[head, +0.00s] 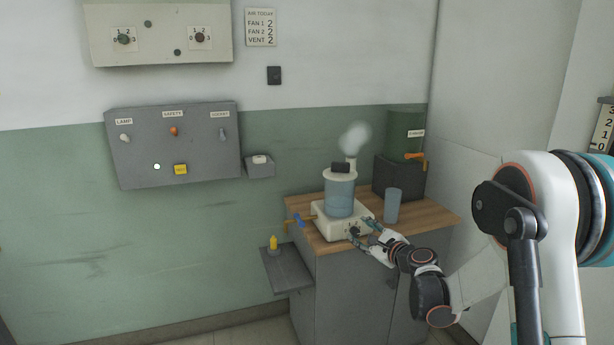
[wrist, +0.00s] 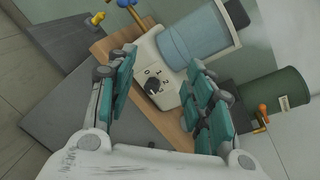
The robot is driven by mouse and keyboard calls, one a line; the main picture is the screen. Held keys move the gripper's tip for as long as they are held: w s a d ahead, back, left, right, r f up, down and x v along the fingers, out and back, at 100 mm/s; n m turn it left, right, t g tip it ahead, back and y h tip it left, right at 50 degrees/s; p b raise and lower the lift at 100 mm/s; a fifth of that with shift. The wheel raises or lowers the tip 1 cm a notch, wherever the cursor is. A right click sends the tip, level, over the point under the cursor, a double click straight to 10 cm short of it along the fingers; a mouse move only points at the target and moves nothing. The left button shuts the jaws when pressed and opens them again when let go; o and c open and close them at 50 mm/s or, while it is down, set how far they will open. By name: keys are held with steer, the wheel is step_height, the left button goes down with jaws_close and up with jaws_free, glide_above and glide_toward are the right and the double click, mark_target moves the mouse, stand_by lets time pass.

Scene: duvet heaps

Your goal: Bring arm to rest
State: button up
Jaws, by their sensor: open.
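My arm reaches in from the right of the head view toward a wooden-topped cabinet. My gripper (head: 364,228) is open at the front of a white appliance base (head: 327,226). In the wrist view my gripper (wrist: 165,85) has its teal-padded fingers spread apart, with nothing between them. A dark numbered knob (wrist: 153,87) on the base's front shows between and beyond the fingers. I cannot tell if a fingertip touches the base. A blue-tinted clear vessel (head: 340,195) stands on the base, with pale steam (head: 354,138) above it.
A clear cup (head: 392,206) stands right of the appliance. A green tank (head: 405,135) with an orange tap is behind it. A low grey shelf (head: 285,272) with a yellow-topped item is at left. A grey switch panel (head: 172,146) is on the wall. Open floor lies left.

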steer(key=s+a+r+n+g+h, duration=0.1)
steer(key=s+r+n, duration=0.25)
steer(key=s, duration=0.25)
steer(key=s+a+r+n+g, duration=0.2)
steer(key=s+r+n, duration=0.15)
steer(key=s, duration=0.25)
steer(key=s+a+r+n+g+h, duration=0.1)
steer(key=s+r+n, duration=0.1)
steer(key=s+n, duration=0.35)
steer(key=s+d+f+n+g+h, duration=0.1)
steer(key=s+n, duration=0.4)
steer(key=s, duration=0.9)
steer(key=s+d+f+n+g+h, duration=0.2)
steer(key=s+d+f+n+h, duration=0.1)
steer(key=s, duration=1.1)
steer(key=shift+d+n+h, duration=0.3)
steer(key=shift+d+n, duration=0.45)
steer(key=shift+n, duration=0.4)
steer(key=shift+s, duration=0.1)
